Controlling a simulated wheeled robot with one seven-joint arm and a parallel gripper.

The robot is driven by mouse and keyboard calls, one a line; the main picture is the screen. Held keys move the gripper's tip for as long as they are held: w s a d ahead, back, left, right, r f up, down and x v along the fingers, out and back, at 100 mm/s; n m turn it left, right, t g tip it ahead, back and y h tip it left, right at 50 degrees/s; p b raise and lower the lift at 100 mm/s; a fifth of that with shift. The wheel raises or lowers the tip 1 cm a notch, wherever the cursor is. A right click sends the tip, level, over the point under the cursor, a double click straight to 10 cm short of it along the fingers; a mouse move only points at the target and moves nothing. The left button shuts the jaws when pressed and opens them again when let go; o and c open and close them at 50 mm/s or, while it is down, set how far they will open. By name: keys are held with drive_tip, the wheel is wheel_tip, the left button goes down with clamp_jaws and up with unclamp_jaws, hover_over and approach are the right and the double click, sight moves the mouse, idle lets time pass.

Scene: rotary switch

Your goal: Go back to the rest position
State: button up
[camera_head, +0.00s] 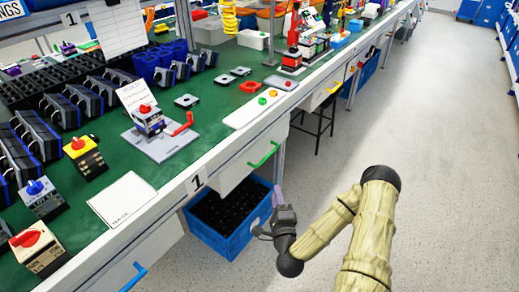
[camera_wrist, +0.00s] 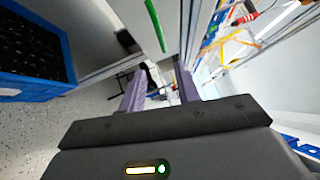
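My gripper (camera_head: 278,196) is off the front of the workbench, beside the drawer with the green handle and above the floor. In the wrist view its two purple fingers (camera_wrist: 160,88) stand apart with nothing between them. A rotary switch with a red knob (camera_head: 146,109) sits on a grey fixture (camera_head: 160,146) with a red lever on the green bench top. Other switches stand to its left: one with a yellow-and-red knob (camera_head: 82,155), one blue (camera_head: 40,196) and one red (camera_head: 36,246) near the front edge. My gripper is well apart from all of them.
A blue crate (camera_head: 237,238) with black contents is under the bench, close to my gripper; it also shows in the wrist view (camera_wrist: 28,88). The green drawer handle (camera_head: 264,155) juts out nearby. A black stool (camera_head: 318,122) stands farther back. The floor on the right is clear.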

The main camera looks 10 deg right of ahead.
drive_tip(key=a+f+n+g+y, duration=0.2)
drive_tip(key=a+n+g+y, duration=0.4)
drive_tip(key=n+g, duration=0.7)
drive_tip(key=s+d+r+n+g+h, duration=0.2)
drive_tip(key=s+r+n+h, duration=0.15)
drive_tip(key=s+r, duration=0.4)
drive_tip(key=s+d+r+n+g+h, duration=0.2)
drive_tip(key=s+r+n, duration=0.2)
drive_tip(key=s+r, duration=0.35)
drive_tip(key=w+p+v, duration=0.3)
drive_tip(key=p+v, duration=1.2)
drive_tip(key=p, duration=0.1)
drive_tip(key=w+d+r+p+v, duration=0.1)
drive_tip(key=w+p+v, duration=0.3)
drive_tip(key=p+v, duration=1.2)
drive_tip(key=shift+s+d+r+p, duration=0.3)
drive_tip(key=shift+d+r+p, duration=0.1)
drive_tip(key=shift+p, duration=0.3)
drive_tip(key=shift+y, duration=0.25)
